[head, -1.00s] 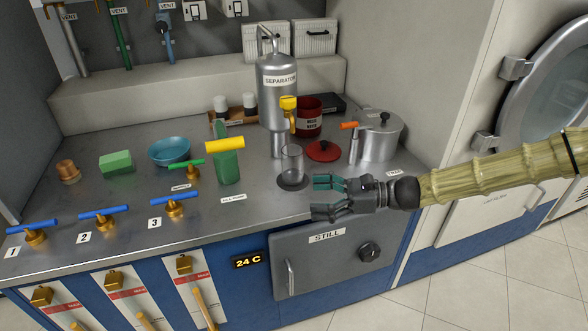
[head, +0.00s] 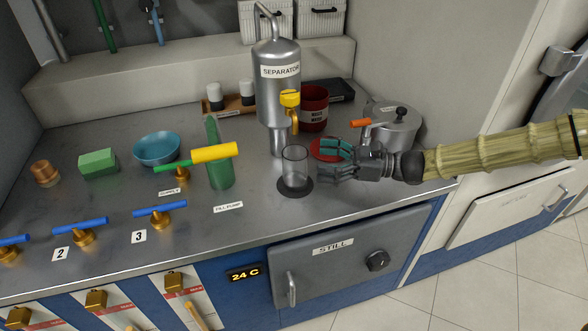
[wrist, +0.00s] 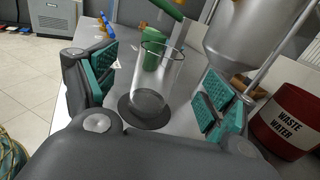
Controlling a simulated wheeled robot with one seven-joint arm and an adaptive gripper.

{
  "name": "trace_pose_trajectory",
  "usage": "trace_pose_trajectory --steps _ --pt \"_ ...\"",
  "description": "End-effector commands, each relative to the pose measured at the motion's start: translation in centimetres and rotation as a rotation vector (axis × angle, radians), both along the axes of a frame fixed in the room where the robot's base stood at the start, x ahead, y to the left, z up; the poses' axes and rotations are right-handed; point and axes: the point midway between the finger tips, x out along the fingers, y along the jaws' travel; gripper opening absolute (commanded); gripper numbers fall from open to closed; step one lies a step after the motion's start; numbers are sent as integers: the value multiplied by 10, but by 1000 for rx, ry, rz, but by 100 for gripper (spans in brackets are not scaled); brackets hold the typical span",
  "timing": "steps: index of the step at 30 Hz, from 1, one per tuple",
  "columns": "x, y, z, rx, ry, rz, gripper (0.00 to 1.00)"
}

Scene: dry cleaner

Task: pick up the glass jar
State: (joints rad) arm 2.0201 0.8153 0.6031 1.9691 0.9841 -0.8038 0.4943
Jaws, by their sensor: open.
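The glass jar (head: 295,168) is a clear, empty cylinder standing upright on a dark round pad (head: 294,190) on the steel counter, under the separator's yellow tap. My gripper (head: 328,160) is just right of the jar in the head view, with its teal-padded fingers pointing at it. In the wrist view the glass jar (wrist: 158,75) stands between and a little beyond the spread fingers of my gripper (wrist: 158,92). The gripper is open and empty, and no finger visibly touches the jar.
The separator (head: 279,85) stands right behind the jar.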

Motion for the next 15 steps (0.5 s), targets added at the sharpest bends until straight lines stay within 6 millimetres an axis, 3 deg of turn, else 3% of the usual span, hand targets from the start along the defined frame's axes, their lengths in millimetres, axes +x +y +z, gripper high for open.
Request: trace_pose_trajectory --steps 10,15 --pt "0 1 -53 -1 2 0 84" --pt "3 22 -49 0 -1 3 84"
